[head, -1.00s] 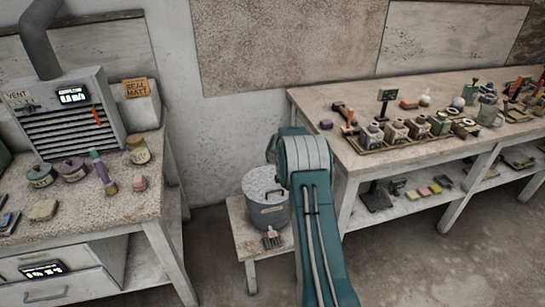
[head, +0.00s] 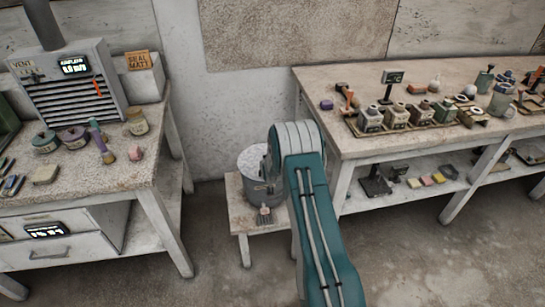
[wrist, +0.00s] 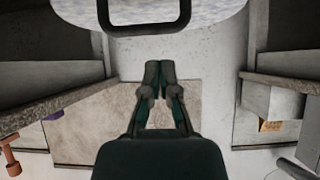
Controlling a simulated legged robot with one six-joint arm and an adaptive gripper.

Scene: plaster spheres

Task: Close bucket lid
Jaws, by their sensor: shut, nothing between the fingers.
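The grey bucket (head: 260,192) stands upright on a low stool against the wall, partly behind my arm. Its pale speckled top (head: 248,160) shows only at the left. In the wrist view, a speckled, lid-like round surface (wrist: 215,8) with a dark loop handle (wrist: 146,28) fills the top edge. I cannot tell whether the lid sits fully on the rim. My gripper (wrist: 158,66) is shut and empty, its fingertips close to the edge of that surface with no clear contact. In the head view the gripper is hidden behind my arm.
The low stool (head: 235,212) also holds a small brush-like item (head: 265,215). A left bench (head: 85,190) carries jars and a vent unit (head: 68,88). A long right bench (head: 350,150) carries bottles and tools. The floor (head: 220,275) before the stool is clear.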

